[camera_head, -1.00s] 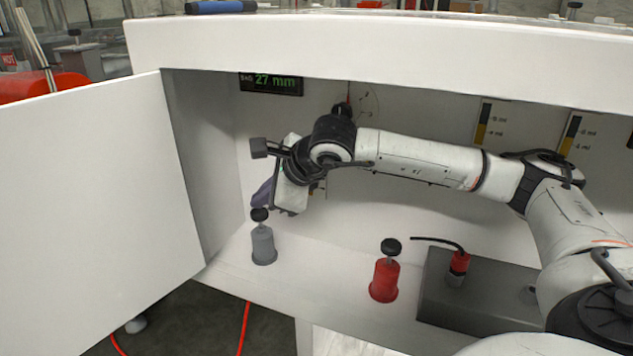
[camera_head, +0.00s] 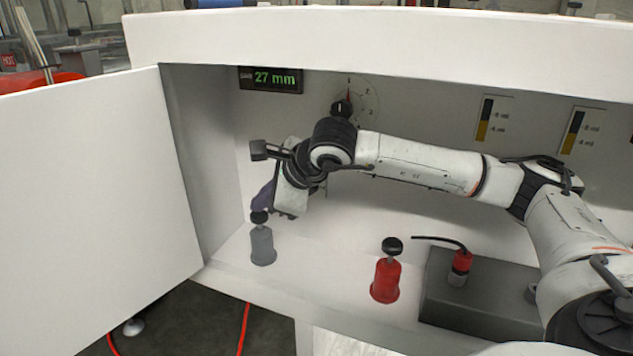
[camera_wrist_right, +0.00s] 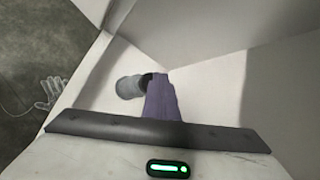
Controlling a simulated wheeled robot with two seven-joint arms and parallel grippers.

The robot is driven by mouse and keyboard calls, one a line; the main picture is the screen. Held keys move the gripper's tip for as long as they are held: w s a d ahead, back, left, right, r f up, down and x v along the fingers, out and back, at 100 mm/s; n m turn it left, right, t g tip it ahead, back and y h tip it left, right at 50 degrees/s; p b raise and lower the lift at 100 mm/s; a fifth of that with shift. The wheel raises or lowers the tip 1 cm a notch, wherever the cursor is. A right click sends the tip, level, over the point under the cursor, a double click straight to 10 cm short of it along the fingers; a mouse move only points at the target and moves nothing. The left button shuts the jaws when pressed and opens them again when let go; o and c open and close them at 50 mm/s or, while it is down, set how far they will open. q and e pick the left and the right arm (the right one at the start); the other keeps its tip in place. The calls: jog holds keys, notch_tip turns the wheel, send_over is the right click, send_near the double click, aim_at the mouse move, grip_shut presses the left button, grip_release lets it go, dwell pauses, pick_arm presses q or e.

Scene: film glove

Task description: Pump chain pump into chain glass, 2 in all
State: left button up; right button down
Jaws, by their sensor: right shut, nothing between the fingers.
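A grey pump (camera_head: 262,246) with a black knob (camera_head: 259,217) stands upright at the left of the white cabinet floor. A red pump (camera_head: 385,281) with a black knob stands further right. No label tells me which is the chain pump, and I cannot make out a glass. My right gripper (camera_head: 262,197) has purple fingers, shut and empty, right at the grey pump's knob, seemingly on its top. In the right wrist view the purple fingers (camera_wrist_right: 163,98) partly cover the knob, with the grey pump (camera_wrist_right: 128,88) beyond. My left gripper is not in view.
A dark grey block (camera_head: 470,300) with a red-and-grey fitting (camera_head: 460,266) stands at the right. The white door (camera_head: 95,210) is open at the left.

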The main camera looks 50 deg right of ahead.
aim_at(263, 215)
jog(key=shift+f+b, duration=0.4)
jog(key=shift+f, duration=0.2)
jog(key=shift+r, duration=0.1)
jog(key=shift+r+p, duration=0.5)
jog(key=shift+r, duration=0.5)
jog(key=shift+r+p, duration=0.35)
jog(key=shift+r, duration=0.2)
notch_tip(263, 215, up, 4)
jog(key=shift+r+p, duration=0.1)
jog(key=shift+p, duration=1.05)
jog(key=shift+r, duration=0.3)
